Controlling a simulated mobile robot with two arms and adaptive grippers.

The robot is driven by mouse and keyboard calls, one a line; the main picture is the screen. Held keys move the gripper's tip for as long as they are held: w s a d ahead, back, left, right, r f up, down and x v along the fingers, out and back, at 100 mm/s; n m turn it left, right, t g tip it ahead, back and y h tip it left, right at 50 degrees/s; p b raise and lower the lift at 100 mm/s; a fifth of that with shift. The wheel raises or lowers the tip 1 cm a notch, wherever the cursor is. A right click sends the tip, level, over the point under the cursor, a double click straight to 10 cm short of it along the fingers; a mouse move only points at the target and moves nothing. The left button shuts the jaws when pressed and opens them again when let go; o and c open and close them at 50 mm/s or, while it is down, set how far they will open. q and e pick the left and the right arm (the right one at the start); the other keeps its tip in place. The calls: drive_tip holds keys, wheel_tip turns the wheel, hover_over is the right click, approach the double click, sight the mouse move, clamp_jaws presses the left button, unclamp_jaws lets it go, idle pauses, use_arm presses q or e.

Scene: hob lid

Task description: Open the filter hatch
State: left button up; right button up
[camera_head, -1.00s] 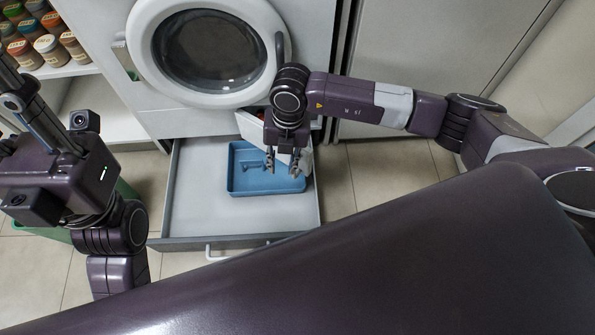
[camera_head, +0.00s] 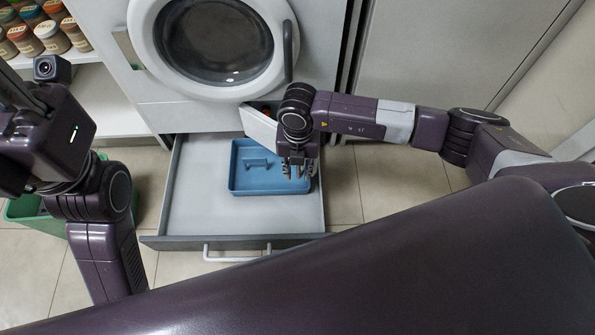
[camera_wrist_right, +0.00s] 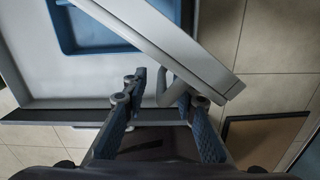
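The filter hatch (camera_head: 258,124) is a white flap low on the white washing machine. It stands swung out at an angle over the open drawer, and my right arm hides part of it. In the right wrist view the hatch (camera_wrist_right: 172,42) crosses diagonally as a pale panel with a curved handle (camera_wrist_right: 165,86). My right gripper (camera_head: 292,174) is over the drawer's right side. Its fingers (camera_wrist_right: 158,92) are apart, with the handle between them, close to the right finger; contact is unclear. My left gripper (camera_head: 18,95) is at the left edge, its fingertips not clearly seen.
The drawer (camera_head: 200,205) is pulled out below the machine, with a blue tray (camera_head: 240,190) in it. The round machine door (camera_head: 150,45) is above. Jars (camera_head: 45,35) stand on a shelf at upper left. A green bin (camera_head: 30,210) is beneath my left arm.

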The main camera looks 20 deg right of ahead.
drive_tip(key=c, duration=0.7)
clamp_jaws()
drive_tip(key=shift+w+r, duration=0.1)
drive_tip(key=shift+a, duration=0.2)
